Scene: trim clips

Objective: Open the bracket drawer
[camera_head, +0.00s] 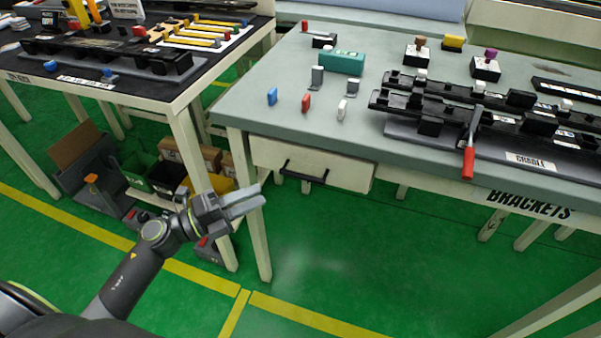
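The bracket drawer (345,177) is a pale box front under the grey-green table marked BRACKETS, below its left part. It looks shut, with its front close under the table edge. Its dark bar handle (305,174) is on the front, left of the middle. My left gripper (259,196) is left of and a little below the handle in the picture, apart from it. Its two pale fingers show a small gap with nothing between them. My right gripper is out of view.
The table leg (256,205) stands right behind my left gripper in the picture. Blue, red and white clips, a teal box (342,62) and a red-handled tool (469,158) are on the tabletop (260,95). Bins stand under the left table. Green floor (330,245) below the drawer is clear.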

